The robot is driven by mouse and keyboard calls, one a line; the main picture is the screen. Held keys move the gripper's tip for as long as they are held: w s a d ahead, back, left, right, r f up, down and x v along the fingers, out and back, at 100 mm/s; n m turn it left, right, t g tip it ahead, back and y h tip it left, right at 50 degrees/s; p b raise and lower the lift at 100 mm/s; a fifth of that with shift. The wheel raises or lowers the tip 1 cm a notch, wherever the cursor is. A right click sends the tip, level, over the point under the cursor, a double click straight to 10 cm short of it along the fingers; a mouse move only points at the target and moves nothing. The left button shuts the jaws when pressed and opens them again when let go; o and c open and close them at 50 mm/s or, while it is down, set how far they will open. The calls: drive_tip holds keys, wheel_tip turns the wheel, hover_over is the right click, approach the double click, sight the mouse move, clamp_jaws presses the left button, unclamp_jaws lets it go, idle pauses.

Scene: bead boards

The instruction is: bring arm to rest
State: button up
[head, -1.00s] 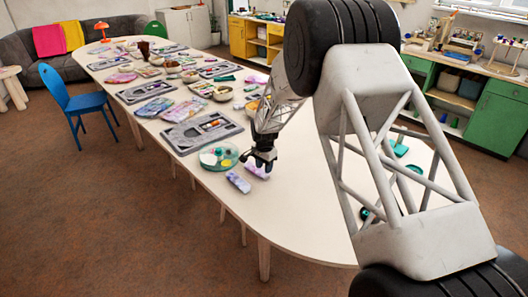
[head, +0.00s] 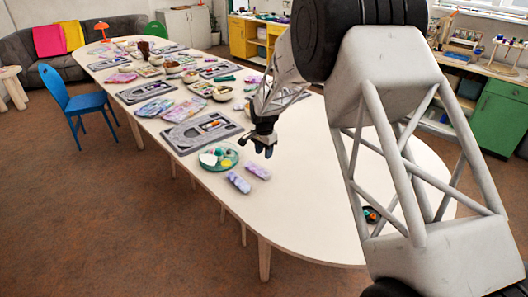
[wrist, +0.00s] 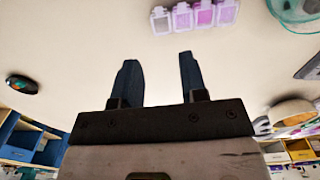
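My gripper (head: 264,150) hangs above the long pale table (head: 310,190), near its front part. In the wrist view its two dark blue fingers (wrist: 158,62) stand apart with nothing between them. A row of small pale-to-purple compartments (wrist: 195,16) shows beyond the fingertips in the wrist view.
A round green dish (head: 219,155) with coloured contents and a grey bead board (head: 203,132) lie left of the gripper. More boards and bowls cover the far table. A small dark round dish (head: 371,214) sits by the right edge, partly behind my arm. The front table is mostly bare.

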drive_tip(key=s+d+r+n, duration=0.1)
drive_tip(key=s+d+r, duration=0.3)
drive_tip(key=s+r, duration=0.3)
drive_tip(key=s+d+r+n+t, duration=0.1)
drive_tip(key=s+d+r, duration=0.4)
drive_tip(key=s+r, duration=0.3)
drive_tip(key=s+d+r+n, duration=0.2)
drive_tip(key=s+d+r, duration=0.2)
drive_tip(key=s+r, duration=0.3)
drive_tip(key=s+d+n, duration=0.1)
drive_tip(key=s+d, duration=0.1)
drive_tip(key=s, duration=0.8)
drive_tip(key=s+d+r+n+t, duration=0.1)
drive_tip(key=s+d, duration=0.2)
drive_tip(key=s, duration=0.8)
drive_tip(key=s+d+r+n, duration=0.1)
drive_tip(key=s+d, duration=0.2)
drive_tip(key=s, duration=0.7)
drive_tip(key=shift+s+r+n+t, duration=0.2)
drive_tip(key=shift+s+n+t, duration=0.1)
drive_tip(key=shift+s+n, duration=0.1)
